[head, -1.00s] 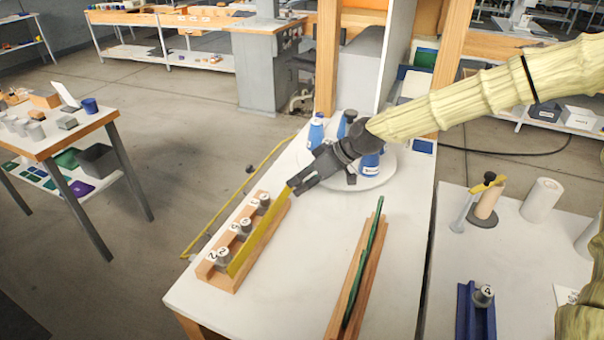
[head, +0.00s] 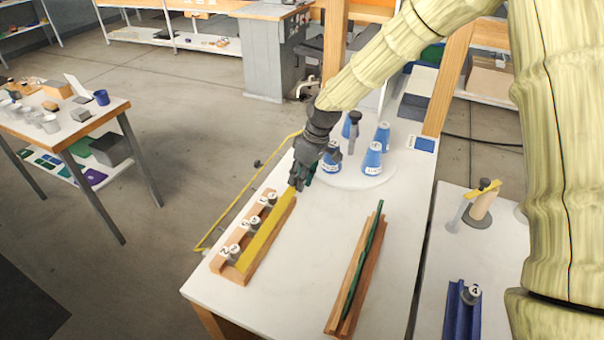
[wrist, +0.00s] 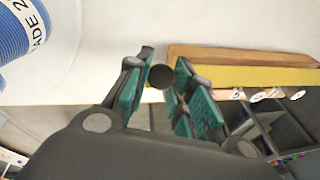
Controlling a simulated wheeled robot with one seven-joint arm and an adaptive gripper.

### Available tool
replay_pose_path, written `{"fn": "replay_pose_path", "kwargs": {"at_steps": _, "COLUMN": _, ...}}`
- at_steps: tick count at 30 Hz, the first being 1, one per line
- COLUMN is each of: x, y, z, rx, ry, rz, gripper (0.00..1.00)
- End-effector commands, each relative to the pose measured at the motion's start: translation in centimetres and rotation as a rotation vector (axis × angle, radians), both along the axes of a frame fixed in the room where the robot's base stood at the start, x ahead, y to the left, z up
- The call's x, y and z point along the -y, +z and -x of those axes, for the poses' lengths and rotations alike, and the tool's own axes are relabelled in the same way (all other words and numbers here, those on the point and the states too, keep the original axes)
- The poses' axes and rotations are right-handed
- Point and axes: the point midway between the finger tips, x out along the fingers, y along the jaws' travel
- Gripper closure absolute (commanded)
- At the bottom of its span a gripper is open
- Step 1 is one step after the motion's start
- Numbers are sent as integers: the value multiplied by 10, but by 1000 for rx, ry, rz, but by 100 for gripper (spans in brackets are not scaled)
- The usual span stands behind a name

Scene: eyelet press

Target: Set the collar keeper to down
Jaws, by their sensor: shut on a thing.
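A yellow bar (head: 266,236), which I take to be the collar keeper, runs along the right side of a wooden rack (head: 232,275) holding several grey numbered collars (head: 253,223). The yellow bar also shows in the wrist view (wrist: 255,76). My gripper (head: 297,186) points down at the rack's far end, close to the bar's end. In the wrist view, my gripper's green-padded fingers (wrist: 163,74) are closed around a dark round knob (wrist: 161,76). Whether the knob joins the yellow bar is hidden. I cannot tell whether the bar is up or down.
Blue cones (head: 373,160) stand on a round white plate behind my gripper; one shows close by in the wrist view (wrist: 28,38). A second wooden rack (head: 343,305) with a green bar (head: 364,262) lies to the right. The white tabletop between the racks is clear.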

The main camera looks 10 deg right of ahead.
Motion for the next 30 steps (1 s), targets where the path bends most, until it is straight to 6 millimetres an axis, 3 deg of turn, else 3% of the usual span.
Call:
{"fn": "replay_pose_path", "kwargs": {"at_steps": 8, "x": -5, "y": 6, "z": -8, "rx": -78, "ry": 1, "rz": 133, "gripper": 100}}
{"fn": "replay_pose_path", "kwargs": {"at_steps": 30, "x": -21, "y": -1, "z": -18, "rx": -328, "ry": -1, "rz": 504, "gripper": 100}}
